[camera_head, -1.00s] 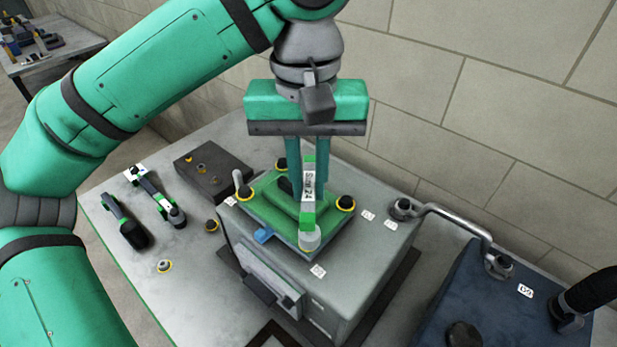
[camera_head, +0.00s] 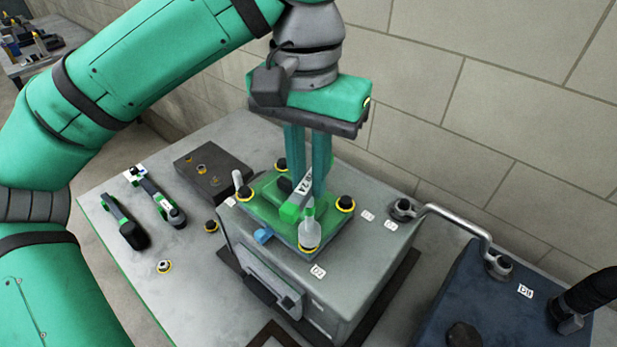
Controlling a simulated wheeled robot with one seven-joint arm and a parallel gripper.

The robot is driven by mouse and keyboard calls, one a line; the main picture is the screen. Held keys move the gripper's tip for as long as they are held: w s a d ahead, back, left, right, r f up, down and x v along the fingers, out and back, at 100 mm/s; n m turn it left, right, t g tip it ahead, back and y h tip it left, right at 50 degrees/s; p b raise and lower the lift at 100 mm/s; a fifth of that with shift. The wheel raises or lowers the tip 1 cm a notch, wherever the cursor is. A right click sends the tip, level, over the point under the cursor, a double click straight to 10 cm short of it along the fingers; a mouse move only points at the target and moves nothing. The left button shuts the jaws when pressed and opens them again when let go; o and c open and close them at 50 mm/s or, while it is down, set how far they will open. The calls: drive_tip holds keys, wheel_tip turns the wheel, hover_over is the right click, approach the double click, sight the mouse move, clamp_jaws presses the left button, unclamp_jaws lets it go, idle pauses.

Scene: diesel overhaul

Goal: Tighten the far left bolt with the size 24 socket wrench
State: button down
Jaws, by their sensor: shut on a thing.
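My gripper (camera_head: 308,183) points down over the grey engine block and is shut on the socket wrench (camera_head: 290,211), which has a green and white handle and a label only partly readable now. The wrench's socket end (camera_head: 310,233) is over the yellow-ringed bolt (camera_head: 308,249) at the near corner of the green cover (camera_head: 262,213); it looks seated, but the contact is hidden. Other bolts show at the cover's left corner (camera_head: 244,193), right corner (camera_head: 345,203) and back corner (camera_head: 281,164). A pale upright pin stands by the left corner bolt. My fingers hide part of the cover.
Two other green-and-black tools, a left one (camera_head: 124,222) and a right one (camera_head: 160,202), lie on the table left of the block. A dark tray (camera_head: 215,177) is behind them. A bent metal pipe (camera_head: 455,216) joins the block to a blue unit (camera_head: 455,290). The wall is close behind.

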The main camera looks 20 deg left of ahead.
drive_tip(key=n, duration=0.3)
drive_tip(key=shift+r, duration=0.1)
drive_tip(key=n, duration=0.9)
drive_tip(key=shift+n, duration=0.4)
drive_tip(key=n, duration=0.3)
drive_tip(key=shift+n, duration=0.3)
drive_tip(key=n, duration=0.4)
drive_tip(key=shift+n, duration=0.4)
drive_tip(key=n, duration=0.3)
drive_tip(key=shift+a+n, duration=0.1)
drive_tip(key=shift+n, duration=0.2)
drive_tip(key=n, duration=0.3)
drive_tip(key=shift+n, duration=0.4)
drive_tip(key=n, duration=0.4)
drive_tip(key=shift+n, duration=0.3)
